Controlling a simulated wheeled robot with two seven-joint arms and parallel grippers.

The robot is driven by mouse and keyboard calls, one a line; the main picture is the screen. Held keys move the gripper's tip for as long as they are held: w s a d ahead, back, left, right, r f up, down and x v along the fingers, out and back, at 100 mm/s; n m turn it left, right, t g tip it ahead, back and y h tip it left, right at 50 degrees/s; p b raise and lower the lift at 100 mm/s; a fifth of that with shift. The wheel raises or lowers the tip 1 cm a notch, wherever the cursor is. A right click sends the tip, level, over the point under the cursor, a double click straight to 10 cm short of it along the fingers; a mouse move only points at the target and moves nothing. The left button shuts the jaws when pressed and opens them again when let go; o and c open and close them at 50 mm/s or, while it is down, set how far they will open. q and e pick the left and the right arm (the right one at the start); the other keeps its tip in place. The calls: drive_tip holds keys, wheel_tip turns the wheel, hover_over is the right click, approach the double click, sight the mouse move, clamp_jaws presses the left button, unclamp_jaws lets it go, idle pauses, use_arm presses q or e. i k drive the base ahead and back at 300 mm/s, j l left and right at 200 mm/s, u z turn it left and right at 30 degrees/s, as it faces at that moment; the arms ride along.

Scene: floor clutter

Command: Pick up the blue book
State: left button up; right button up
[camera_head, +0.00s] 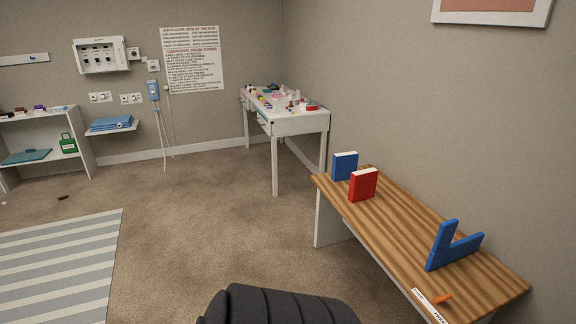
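A blue book (345,166) stands upright at the far end of the wooden bench (430,238) on the right. A red book (363,185) stands upright just in front of it and to its right, close to it. A blue L-shaped piece (451,247), like a bookend, stands nearer on the same bench. Neither of my grippers shows in the head view.
An orange item (442,299) and a white labelled strip lie at the bench's near edge. A white table (296,124) with small items stands at the back. A striped rug (60,268) lies at left. Carpet between is mostly clear. A black ribbed object (285,306) shows at bottom.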

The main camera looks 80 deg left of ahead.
sight(343, 164)
drive_tip(key=u, duration=2.4)
drive_tip(key=z, duration=4.5)
drive_tip(key=k+j, duration=0.7)
drive_tip(key=k, duration=0.25)
drive_tip(key=k+j+u, duration=0.1)
drive_tip(key=k+j, duration=0.55)
drive_tip(key=k, duration=0.3)
drive_tip(key=k+j, duration=0.8)
drive_tip(key=k+l+u, duration=0.05)
drive_tip(key=k, duration=0.05)
